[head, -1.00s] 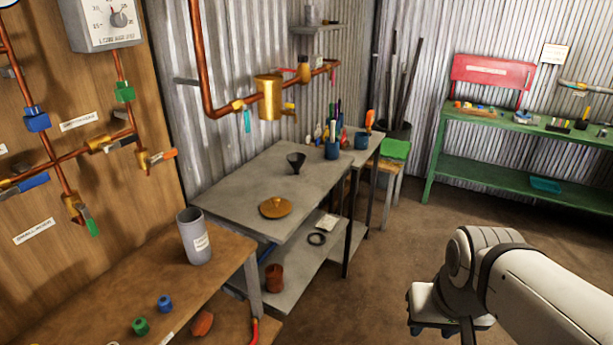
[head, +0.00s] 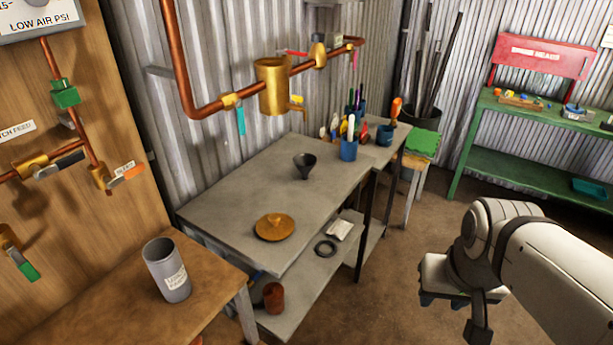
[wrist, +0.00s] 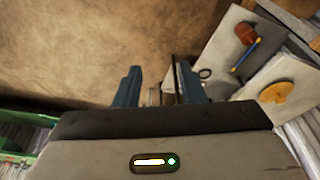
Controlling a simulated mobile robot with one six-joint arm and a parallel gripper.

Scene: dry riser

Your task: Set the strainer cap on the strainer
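The strainer cap (head: 275,227), a round brass disc with a raised knob, lies on the grey metal table near its front edge. It also shows at the right of the wrist view (wrist: 276,92). The strainer (head: 272,88), a brass cylinder, is set in the copper pipe on the corrugated wall, above the back of the table. Its top looks open, but its inside is hard to make out. My gripper (wrist: 160,84) is open and empty over the floor, fingers apart. In the head view it is at the lower right, well away from the cap and strainer.
A black funnel (head: 304,164) stands behind the cap on the table (head: 228,205), near blue tool cups (head: 348,150). The lower shelf holds a black ring (head: 326,248) and a red-brown can (head: 273,297). A grey container (head: 167,270) stands on the wooden bench. Floor right of the table is clear.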

